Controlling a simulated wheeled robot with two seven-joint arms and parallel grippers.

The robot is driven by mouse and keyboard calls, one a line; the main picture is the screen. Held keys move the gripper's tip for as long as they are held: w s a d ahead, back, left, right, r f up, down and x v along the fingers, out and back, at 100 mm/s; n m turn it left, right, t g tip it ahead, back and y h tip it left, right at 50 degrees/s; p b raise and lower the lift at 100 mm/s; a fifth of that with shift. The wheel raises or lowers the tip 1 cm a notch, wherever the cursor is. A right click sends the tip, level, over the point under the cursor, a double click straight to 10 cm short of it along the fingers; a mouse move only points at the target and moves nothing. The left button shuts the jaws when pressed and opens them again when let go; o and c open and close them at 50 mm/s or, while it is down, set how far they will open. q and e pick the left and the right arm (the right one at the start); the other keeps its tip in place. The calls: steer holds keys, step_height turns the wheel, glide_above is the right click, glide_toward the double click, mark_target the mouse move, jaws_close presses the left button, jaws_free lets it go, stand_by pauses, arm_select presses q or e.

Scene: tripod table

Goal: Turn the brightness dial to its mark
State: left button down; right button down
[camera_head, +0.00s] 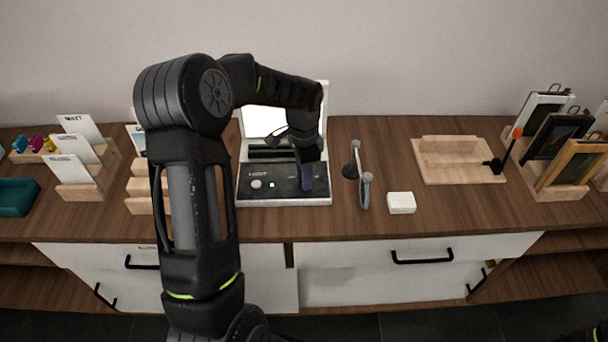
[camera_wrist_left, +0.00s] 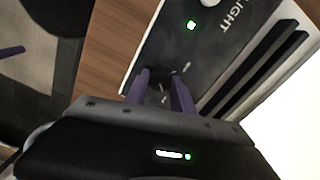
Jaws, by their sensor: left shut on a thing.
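A light box (camera_head: 285,201) with a black control panel and a bright white screen (camera_head: 262,122) stands on the wooden counter. The panel (camera_wrist_left: 205,60) carries the word LIGHT and a lit green lamp (camera_wrist_left: 191,25), which also shows in the head view (camera_head: 272,185). My left gripper (camera_head: 306,190) points down onto the right part of the panel. In the left wrist view its purple fingers (camera_wrist_left: 162,78) are shut on the brightness dial, which they mostly hide. Small white marks show around the fingertips. The dial's angle cannot be read. My right gripper is not in view.
A white knob (camera_head: 256,184) sits left of the green lamp. A grey stand (camera_head: 365,188) and a white block (camera_head: 401,203) stand to the right. A wooden tray (camera_head: 455,172) and framed pictures (camera_head: 557,137) are farther right. Card holders (camera_head: 92,180) are at left.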

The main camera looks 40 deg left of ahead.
arm_select(q)
steer(key=shift+w+m, duration=0.1)
steer(key=shift+m, duration=0.6)
steer(key=c, duration=1.1)
jaws_free()
steer(key=shift+r, duration=0.15)
step_height(320, 180, up, 8)
steer(key=shift+f+b, duration=0.2)
steer(key=shift+b, duration=0.2)
steer(key=shift+f, duration=0.1)
